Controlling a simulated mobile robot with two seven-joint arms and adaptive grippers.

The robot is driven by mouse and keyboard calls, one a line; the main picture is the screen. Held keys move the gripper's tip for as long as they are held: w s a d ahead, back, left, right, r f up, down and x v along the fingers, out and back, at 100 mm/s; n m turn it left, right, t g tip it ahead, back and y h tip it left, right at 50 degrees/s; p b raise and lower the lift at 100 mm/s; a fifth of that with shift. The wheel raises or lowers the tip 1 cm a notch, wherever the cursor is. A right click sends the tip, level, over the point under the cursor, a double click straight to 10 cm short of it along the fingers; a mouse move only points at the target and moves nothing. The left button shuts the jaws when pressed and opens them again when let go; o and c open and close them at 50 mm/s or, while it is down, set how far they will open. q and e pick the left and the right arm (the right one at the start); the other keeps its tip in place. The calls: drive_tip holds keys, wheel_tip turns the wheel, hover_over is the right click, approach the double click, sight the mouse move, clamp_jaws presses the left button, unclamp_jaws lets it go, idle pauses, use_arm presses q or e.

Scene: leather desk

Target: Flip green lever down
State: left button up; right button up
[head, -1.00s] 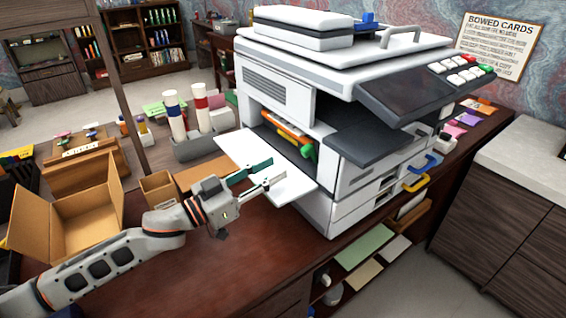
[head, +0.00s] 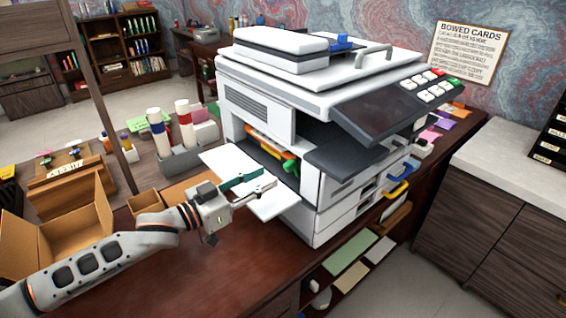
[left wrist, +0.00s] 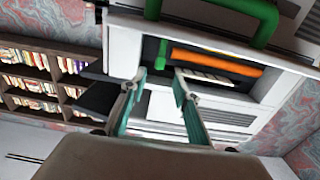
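The white copier (head: 330,75) stands on the desk with its left side open. Inside the opening is an orange bar (head: 268,143), with a green lever (head: 291,168) at its right end. My left gripper (head: 268,177) is open and empty over the white side flap (head: 285,203), just left of the lever and apart from it. In the left wrist view, its two teal fingers (left wrist: 160,76) are spread, with the orange bar (left wrist: 215,63) and a small green piece (left wrist: 161,54) beyond them. A larger bright green bar (left wrist: 267,22) crosses the top there. My right gripper is not in view.
An open cardboard box (head: 60,235) stands on the desk at left. A grey holder (head: 180,160) with rolled tubes is behind the flap. The copier's dark control panel (head: 385,105) juts out at right. The desk front (head: 230,265) is clear.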

sight(285, 168)
use_arm(q)
drive_tip(key=shift+x, duration=3.9)
drive_tip(key=shift+f, duration=0.1)
clamp_jaws()
